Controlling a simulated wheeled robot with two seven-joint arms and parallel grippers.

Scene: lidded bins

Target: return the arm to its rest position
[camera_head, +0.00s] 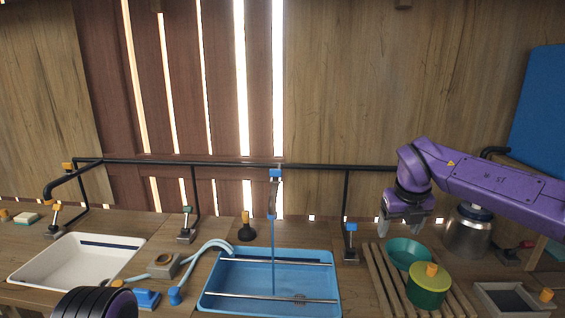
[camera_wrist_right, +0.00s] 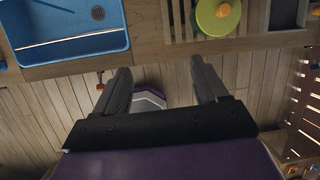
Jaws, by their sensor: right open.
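My right arm, purple, comes in from the right in the head view. Its gripper (camera_head: 405,228) points down near the back of the counter, behind and above a teal bowl (camera_head: 408,252), and its fingers are apart with nothing held. In the right wrist view the gripper (camera_wrist_right: 160,72) also shows two spread, empty fingers. A green pot with a yellow lid and orange knob (camera_head: 429,286) stands in front of the bowl; its lid shows in the wrist view (camera_wrist_right: 217,16). My left gripper is not in view.
The bowl and pot stand on a slatted wooden rack (camera_head: 381,285). A blue sink basin (camera_head: 212,304) is in the middle, a white basin (camera_head: 28,272) at left. A metal canister (camera_head: 467,236) stands beside my right arm. A black rail (camera_head: 330,166) runs along the back.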

